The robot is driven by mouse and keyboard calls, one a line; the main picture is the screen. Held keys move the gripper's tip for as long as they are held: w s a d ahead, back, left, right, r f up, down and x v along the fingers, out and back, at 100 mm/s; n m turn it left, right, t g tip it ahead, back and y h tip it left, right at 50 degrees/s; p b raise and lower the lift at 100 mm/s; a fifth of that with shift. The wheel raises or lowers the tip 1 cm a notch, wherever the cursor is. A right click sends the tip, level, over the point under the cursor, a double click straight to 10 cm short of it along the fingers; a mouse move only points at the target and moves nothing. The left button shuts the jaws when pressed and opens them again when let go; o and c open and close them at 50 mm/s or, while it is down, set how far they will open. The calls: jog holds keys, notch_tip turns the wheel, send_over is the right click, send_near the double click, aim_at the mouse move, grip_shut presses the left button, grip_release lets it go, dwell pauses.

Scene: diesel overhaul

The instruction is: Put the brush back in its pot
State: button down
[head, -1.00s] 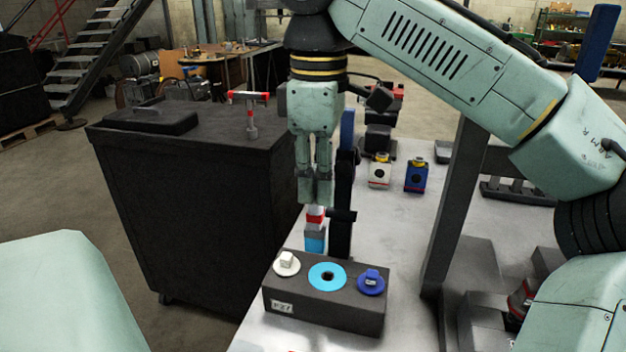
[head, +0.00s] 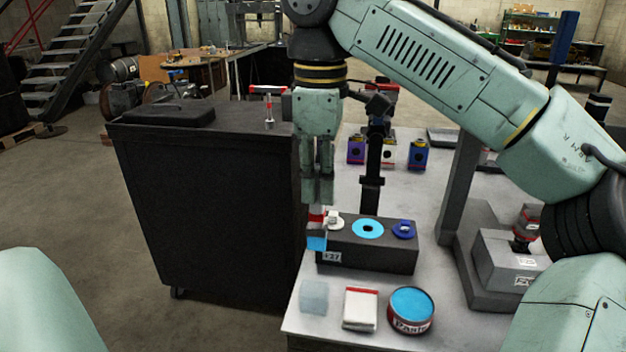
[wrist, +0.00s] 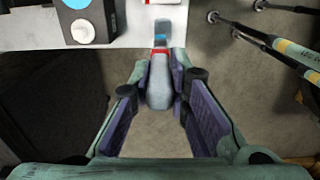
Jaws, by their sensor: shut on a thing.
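My gripper (head: 318,198) points down and is shut on the brush (head: 316,214). The brush has a pale handle, a red band and a light-blue lower end. In the wrist view the brush (wrist: 158,82) lies between the fingers. In the head view it hangs at the left end of a dark block (head: 365,257), overlapping its edge. The block has a white, a light-blue and a dark-blue collar; the light-blue collar (head: 368,229) shows an open dark hole. A round tin (head: 411,313) with a light-blue top and a paste label stands in front. Which one is the pot is not clear.
A white-and-red box (head: 360,309) and a pale translucent block (head: 314,297) stand beside the tin. A black cabinet (head: 215,200) stands left of the table. A black post (head: 374,165) rises behind the block. Several small coloured boxes (head: 388,154) stand farther back.

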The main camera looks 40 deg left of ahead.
aim_at(317, 229)
jog(key=shift+s+f, duration=0.1)
jog(key=shift+s, duration=0.2)
jog(key=shift+f, duration=0.25)
notch_tip(317, 229, down, 6)
jog(key=b, duration=0.3)
jog(key=shift+r, duration=0.2)
jog(key=shift+f, duration=0.75)
jog(key=shift+r+p, duration=0.1)
jog(key=shift+p, duration=0.25)
notch_tip(317, 229, down, 7)
jog(key=b, duration=0.2)
jog(key=shift+r, duration=0.2)
dwell(0.6)
jog(key=c, duration=1.5)
grip_release()
jog(key=shift+o, duration=0.2)
